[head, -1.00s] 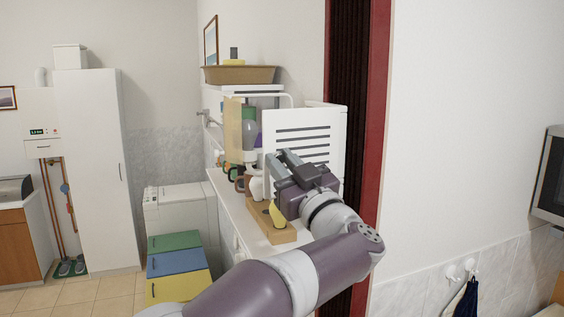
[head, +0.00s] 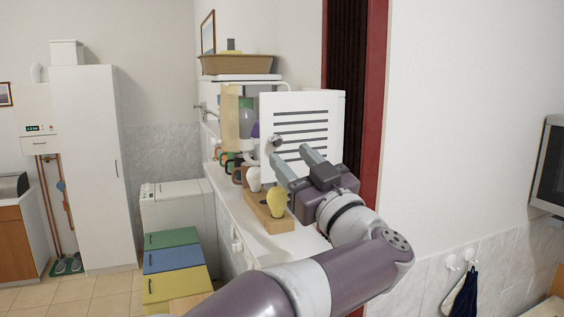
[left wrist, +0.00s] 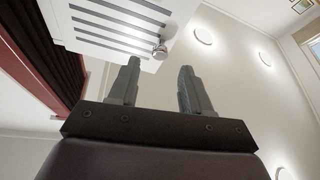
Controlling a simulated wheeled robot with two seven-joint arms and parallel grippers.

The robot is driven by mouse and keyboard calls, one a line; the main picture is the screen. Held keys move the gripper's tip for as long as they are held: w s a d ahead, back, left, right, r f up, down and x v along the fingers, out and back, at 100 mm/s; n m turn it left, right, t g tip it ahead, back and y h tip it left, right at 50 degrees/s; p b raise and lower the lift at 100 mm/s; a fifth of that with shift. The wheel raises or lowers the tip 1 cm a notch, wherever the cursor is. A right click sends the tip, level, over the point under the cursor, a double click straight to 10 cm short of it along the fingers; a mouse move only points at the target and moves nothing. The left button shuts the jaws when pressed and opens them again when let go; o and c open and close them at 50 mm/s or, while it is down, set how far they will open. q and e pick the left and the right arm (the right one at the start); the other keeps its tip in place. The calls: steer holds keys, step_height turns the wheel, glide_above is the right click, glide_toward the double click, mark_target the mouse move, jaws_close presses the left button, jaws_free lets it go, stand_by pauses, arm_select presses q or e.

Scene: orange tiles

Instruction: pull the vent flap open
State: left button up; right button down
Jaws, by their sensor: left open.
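The vent flap is a white panel with dark horizontal slots (head: 302,105), standing above the counter in the head view. A round metal knob (head: 276,140) sits near its left edge. I cannot tell how far the flap stands open. My left gripper (head: 292,157) is open and empty, below and in front of the panel, apart from the knob. In the left wrist view the slotted panel (left wrist: 105,42) is at the upper left, and the knob (left wrist: 160,52) shows between and beyond the open fingertips (left wrist: 160,68). My right gripper is out of view.
A yellow bulb-shaped thing (head: 277,202) and a white one (head: 254,180) stand on a wooden block (head: 272,224) below the gripper. Several mugs and bottles are behind. A red door frame (head: 375,100) is close on the right.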

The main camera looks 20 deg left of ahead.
arm_select(q)
steer(key=b+v, duration=0.2)
steer(key=v, duration=0.5)
steer(key=shift+s+d+b, duration=0.25)
steer(key=shift+b, duration=0.1)
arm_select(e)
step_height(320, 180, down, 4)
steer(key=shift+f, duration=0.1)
